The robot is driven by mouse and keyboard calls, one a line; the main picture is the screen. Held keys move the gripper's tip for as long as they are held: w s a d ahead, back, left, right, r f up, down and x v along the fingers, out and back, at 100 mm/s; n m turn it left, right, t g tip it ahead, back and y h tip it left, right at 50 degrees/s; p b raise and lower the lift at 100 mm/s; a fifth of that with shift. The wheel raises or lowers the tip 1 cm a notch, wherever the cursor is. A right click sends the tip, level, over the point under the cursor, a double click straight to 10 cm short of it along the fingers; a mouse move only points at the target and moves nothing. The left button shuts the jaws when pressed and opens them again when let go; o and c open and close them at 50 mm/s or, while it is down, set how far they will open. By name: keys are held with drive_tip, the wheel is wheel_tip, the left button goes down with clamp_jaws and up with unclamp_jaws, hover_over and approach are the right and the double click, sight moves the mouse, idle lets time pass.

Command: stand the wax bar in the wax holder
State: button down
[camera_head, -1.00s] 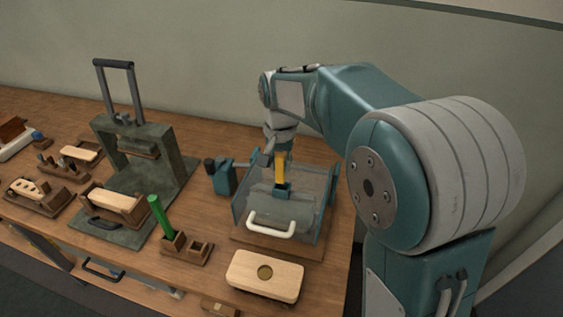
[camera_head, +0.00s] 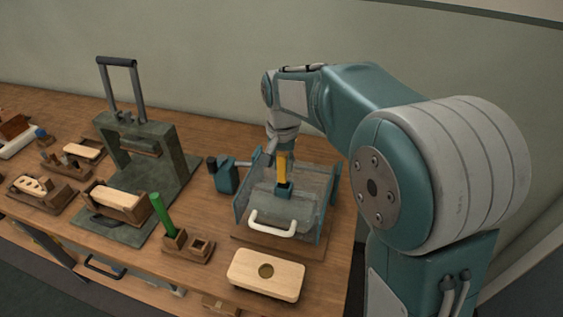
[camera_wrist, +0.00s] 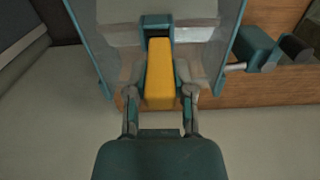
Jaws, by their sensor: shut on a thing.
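The wax bar, a yellow upright block, shows in the head view (camera_head: 283,167) and in the wrist view (camera_wrist: 161,75). My gripper (camera_wrist: 160,92) is shut on its upper part, one finger on each side. The wax holder, a small teal socket (camera_head: 284,191), is on the grey unit between clear side walls. It also shows in the wrist view (camera_wrist: 157,20). The bar's lower end meets the holder's mouth in the picture. I cannot tell if it is inside or just above. In the head view, my gripper's fingers are partly hidden.
Clear guard walls (camera_head: 326,205) stand on both sides of the holder, with a white handle (camera_head: 272,225) in front. A teal clamp-like part (camera_head: 227,177) is at left. A green stick (camera_head: 160,213) stands in a wooden block. A pale wooden block (camera_head: 265,275) lies in front.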

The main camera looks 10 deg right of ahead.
sight(282, 181)
drive_tip(key=shift+f, duration=2.5)
drive_tip(key=shift+c, duration=2)
unclamp_jaws()
drive_tip(key=o, duration=0.4)
drive_tip(key=shift+r, duration=3.5)
